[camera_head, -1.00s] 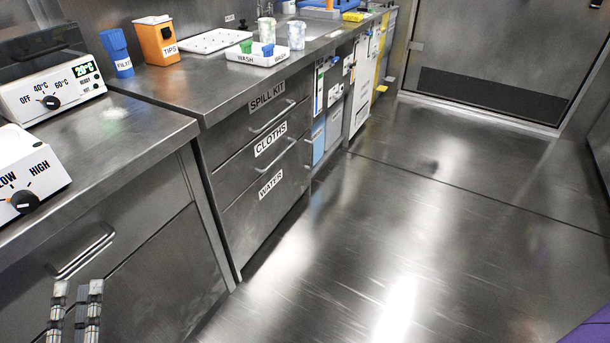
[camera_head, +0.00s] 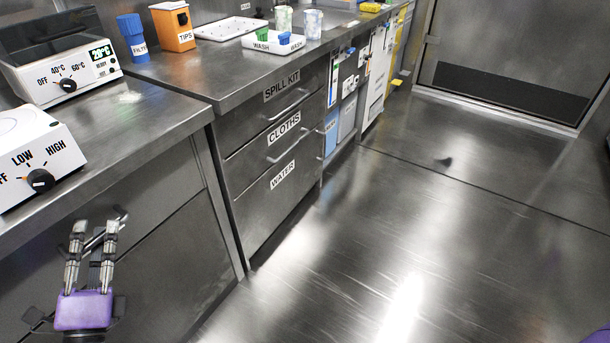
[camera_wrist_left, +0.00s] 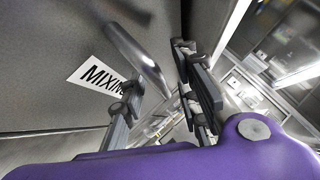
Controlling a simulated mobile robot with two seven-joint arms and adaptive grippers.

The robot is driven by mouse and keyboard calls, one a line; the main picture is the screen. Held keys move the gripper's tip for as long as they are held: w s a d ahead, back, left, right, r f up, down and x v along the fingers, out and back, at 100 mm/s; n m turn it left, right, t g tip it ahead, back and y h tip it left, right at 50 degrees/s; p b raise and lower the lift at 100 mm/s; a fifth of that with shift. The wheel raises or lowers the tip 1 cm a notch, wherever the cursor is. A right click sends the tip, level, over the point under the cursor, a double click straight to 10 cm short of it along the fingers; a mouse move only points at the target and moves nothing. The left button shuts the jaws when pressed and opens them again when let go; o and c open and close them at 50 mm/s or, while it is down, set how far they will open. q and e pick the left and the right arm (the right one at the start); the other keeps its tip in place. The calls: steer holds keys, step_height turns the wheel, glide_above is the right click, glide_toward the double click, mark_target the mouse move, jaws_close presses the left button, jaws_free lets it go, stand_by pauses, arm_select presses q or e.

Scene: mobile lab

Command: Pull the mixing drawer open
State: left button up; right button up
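The mixing drawer (camera_head: 160,195) is the grey metal front under the left counter, and it looks shut. In the left wrist view its white label (camera_wrist_left: 92,76) reads "MIXIN", with the rest hidden behind a finger. Its bar handle (camera_wrist_left: 130,50) runs down toward the space between the fingers. My left gripper (camera_head: 95,230) is open in front of the drawer, its fingertips at the handle, with a finger on either side. It also shows in the left wrist view (camera_wrist_left: 155,85); I cannot tell whether it touches the bar.
A dial device (camera_head: 38,165) and a heater (camera_head: 65,70) stand on the counter above. The drawers marked spill kit (camera_head: 280,85), cloths and water are to the right and look shut.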

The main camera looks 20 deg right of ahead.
arm_select(q)
jaws_close()
steer(key=shift+s+d, duration=0.1)
arm_select(e)
steer(key=shift+w+r, duration=0.1)
arm_select(q)
steer(key=shift+s+d, duration=0.15)
steer(key=shift+s, duration=0.15)
steer(key=s+d+p, duration=0.3)
steer(key=s+d, duration=0.5)
steer(key=s, duration=0.4)
steer(key=s+d+p, duration=0.4)
steer(key=s+d, duration=0.4)
steer(key=s, duration=0.3)
steer(key=shift+s, duration=0.35)
arm_select(e)
steer(key=w+d+v, duration=0.1)
steer(key=v, duration=0.6)
steer(key=shift+s+d+r, duration=0.15)
steer(key=shift+r, duration=0.35)
steer(key=shift+r+t, duration=0.15)
steer(key=shift+t, duration=0.15)
